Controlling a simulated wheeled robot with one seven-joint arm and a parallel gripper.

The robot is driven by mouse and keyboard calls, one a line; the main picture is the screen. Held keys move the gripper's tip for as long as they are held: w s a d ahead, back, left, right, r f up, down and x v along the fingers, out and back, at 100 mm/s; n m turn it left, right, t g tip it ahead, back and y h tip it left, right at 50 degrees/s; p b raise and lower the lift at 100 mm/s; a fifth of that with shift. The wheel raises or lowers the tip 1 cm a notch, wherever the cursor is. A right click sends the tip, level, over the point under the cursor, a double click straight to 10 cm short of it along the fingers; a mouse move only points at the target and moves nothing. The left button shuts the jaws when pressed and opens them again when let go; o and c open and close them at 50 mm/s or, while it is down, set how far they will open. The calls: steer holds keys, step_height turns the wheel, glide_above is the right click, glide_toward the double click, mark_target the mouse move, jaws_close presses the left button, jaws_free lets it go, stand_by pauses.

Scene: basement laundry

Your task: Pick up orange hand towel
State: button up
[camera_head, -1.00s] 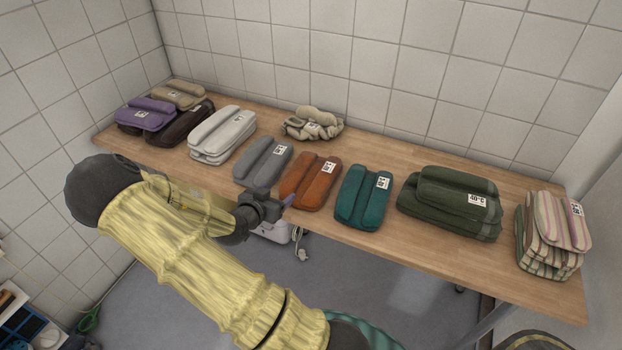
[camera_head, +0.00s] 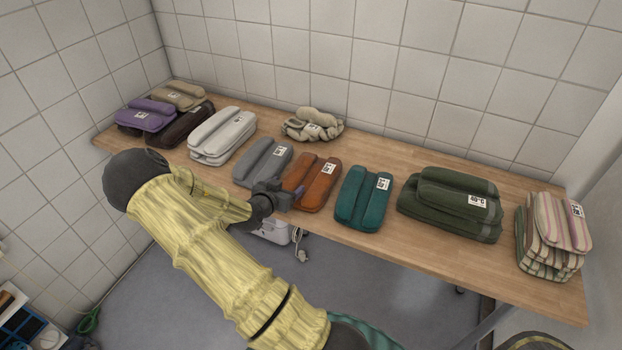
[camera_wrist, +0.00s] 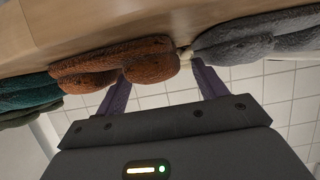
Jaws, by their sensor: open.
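The orange hand towel (camera_head: 312,183) lies folded on the wooden table near its front edge, with a white tag on top. In the wrist view the orange towel (camera_wrist: 115,63) shows upside down, just beyond my fingers. My gripper (camera_head: 292,190) is at the front left side of the orange towel, close to the gap between it and the grey towel. In the wrist view my gripper (camera_wrist: 163,80) is open and empty, with its two fingers apart. One finger points toward the orange towel and the other toward the grey one. I cannot tell whether it touches either.
The grey towel (camera_head: 263,163) lies just left of the orange one, and the teal towel (camera_head: 363,198) just right. A beige crumpled cloth (camera_head: 313,124) lies behind. A green stack (camera_head: 450,204) and a striped stack (camera_head: 553,237) stand farther right on the table (camera_head: 380,160).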

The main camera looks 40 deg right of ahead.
stand_by(0.4)
steer(key=c, duration=1.2)
steer(key=shift+w, duration=0.15)
steer(key=shift+a+r, duration=0.2)
steer(key=shift+r, duration=0.35)
step_height(320, 180, up, 9)
steer(key=shift+d+p, duration=0.15)
steer(key=shift+p, duration=0.45)
